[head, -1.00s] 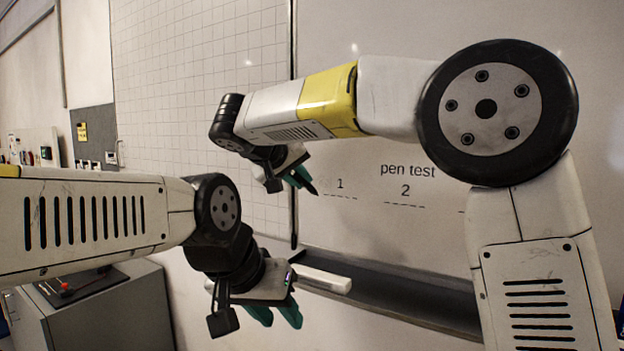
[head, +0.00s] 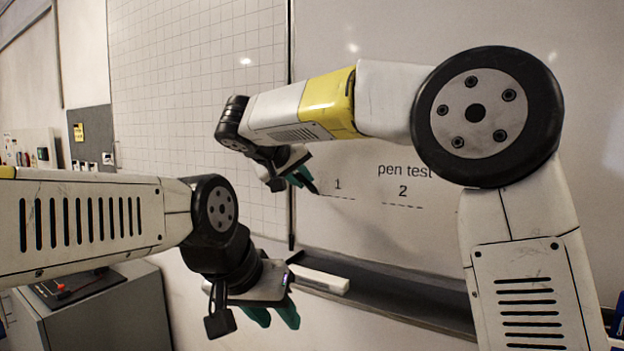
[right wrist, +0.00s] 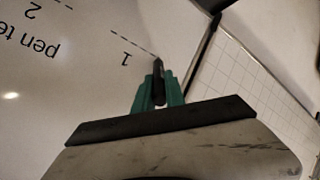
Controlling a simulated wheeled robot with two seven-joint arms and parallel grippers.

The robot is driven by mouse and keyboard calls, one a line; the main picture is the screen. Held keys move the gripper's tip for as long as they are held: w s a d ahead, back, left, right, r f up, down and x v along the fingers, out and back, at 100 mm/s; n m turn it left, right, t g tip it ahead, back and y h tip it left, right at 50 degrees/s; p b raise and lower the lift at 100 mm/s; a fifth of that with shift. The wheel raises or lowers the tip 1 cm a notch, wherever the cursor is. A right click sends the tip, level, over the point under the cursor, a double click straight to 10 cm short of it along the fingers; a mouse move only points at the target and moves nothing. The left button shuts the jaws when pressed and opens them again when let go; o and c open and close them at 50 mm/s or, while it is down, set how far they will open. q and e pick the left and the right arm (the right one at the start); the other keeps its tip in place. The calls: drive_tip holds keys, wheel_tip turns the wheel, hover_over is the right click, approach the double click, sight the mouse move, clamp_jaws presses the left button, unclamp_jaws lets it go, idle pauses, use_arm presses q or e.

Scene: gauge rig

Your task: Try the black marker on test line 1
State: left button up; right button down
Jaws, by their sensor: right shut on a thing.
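My right gripper (head: 301,177) has teal fingers shut on the black marker (right wrist: 158,84). In the right wrist view the marker points away between the fingers at the board. Its dark tip is at the near end of test line 1 (right wrist: 132,41), a dashed line under the printed "1". In the head view the tip is at the left end of test line 1 (head: 338,197). I cannot tell whether the tip touches the board. My left gripper (head: 273,317) hangs low at the front, its teal fingers apart and empty.
Test line 2 (head: 403,206) lies to the right under "pen test". A dark tray (head: 400,299) runs below the whiteboard, with a white block (head: 320,280) at its left end. A gridded board (head: 200,100) adjoins on the left. A grey cabinet (head: 105,312) stands lower left.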

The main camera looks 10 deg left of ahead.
drive_tip(key=shift+d, duration=0.1)
drive_tip(key=shift+s+d, duration=1.85)
drive_tip(key=shift+d, duration=3.25)
drive_tip(key=shift+w+a, duration=0.65)
drive_tip(key=shift+a, duration=1.1)
drive_tip(key=shift+w+a, duration=0.6)
drive_tip(key=shift+a, duration=1.1)
drive_tip(key=shift+w+a, duration=0.65)
drive_tip(key=shift+a, duration=1.1)
drive_tip(key=shift+s, duration=0.15)
drive_tip(key=shift+s+a, duration=0.35)
drive_tip(key=shift+s, duration=0.55)
drive_tip(key=shift+s+a, duration=0.3)
drive_tip(key=shift+s, duration=0.6)
drive_tip(key=shift+s+a, duration=0.35)
drive_tip(key=shift+s, duration=0.55)
drive_tip(key=shift+s, duration=0.1)
drive_tip(key=s, duration=0.1)
drive_tip(key=s+a, duration=0.1)
drive_tip(key=shift+s, duration=0.3)
